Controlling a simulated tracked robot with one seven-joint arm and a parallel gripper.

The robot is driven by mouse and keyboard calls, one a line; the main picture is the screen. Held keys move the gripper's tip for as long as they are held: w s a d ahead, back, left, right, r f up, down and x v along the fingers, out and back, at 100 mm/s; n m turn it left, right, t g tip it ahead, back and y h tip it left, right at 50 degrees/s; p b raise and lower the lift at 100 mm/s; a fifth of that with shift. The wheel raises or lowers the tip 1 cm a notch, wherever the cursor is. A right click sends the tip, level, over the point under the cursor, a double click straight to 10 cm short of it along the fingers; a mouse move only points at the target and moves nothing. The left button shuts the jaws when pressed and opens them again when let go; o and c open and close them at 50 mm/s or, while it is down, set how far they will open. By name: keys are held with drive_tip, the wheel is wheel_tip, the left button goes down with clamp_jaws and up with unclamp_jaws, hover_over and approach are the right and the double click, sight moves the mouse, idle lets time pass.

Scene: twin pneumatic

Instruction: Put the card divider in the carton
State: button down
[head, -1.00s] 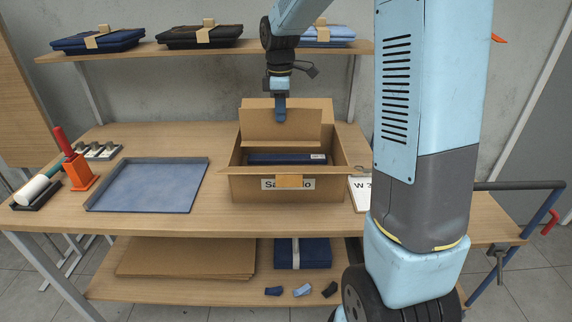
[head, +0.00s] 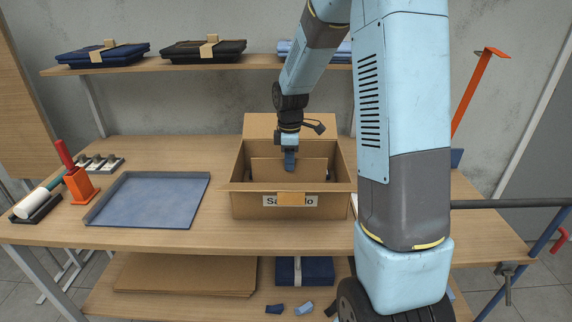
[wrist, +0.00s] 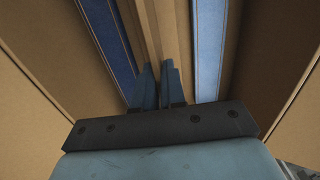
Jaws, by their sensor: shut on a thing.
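My gripper (head: 289,168) is over the carton, shut on the top edge of the card divider (head: 268,172), a flat brown card sheet. The divider stands upright inside the carton walls, its lower part hidden by the front wall. In the wrist view my gripper's fingers (wrist: 159,85) pinch the divider (wrist: 158,30), with blue contents (wrist: 207,45) visible on both sides of it. I cannot tell whether the divider touches the bottom.
A blue-grey tray (head: 150,200) lies left of the carton. A red-handled tool in an orange holder (head: 80,185) and a white roller (head: 36,198) are at the far left. Folded garments lie on the upper shelf (head: 250,62). Flat card sheets (head: 185,275) lie below.

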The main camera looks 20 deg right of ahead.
drive_tip(key=shift+f, duration=0.45)
drive_tip(key=c, duration=1.2)
unclamp_jaws()
